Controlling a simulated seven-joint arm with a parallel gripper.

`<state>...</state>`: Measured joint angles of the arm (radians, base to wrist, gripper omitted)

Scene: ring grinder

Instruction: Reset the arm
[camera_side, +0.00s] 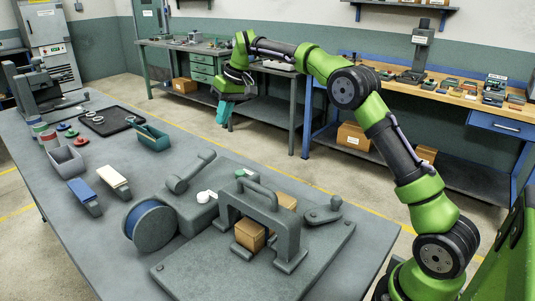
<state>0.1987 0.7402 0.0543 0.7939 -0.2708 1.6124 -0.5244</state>
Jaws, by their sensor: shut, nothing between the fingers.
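My gripper (226,113) hangs from the green arm, which arches in from the right. It has teal fingers and points down, shut and empty. It is in the air around the far edge of the grey work table (300,182), apart from everything on it. The grinder fixture (262,212), a grey frame with a top handle, stands on a base plate at the near end of the table. A tan block (250,235) sits under the frame, partly hidden by it.
A blue spool (150,225), a grey bin (66,161), a teal holder (153,138) and a black tray with rings (108,121) stand on the table. A grey machine (42,90) is at its far left. Benches line the wall behind. The air around my gripper is clear.

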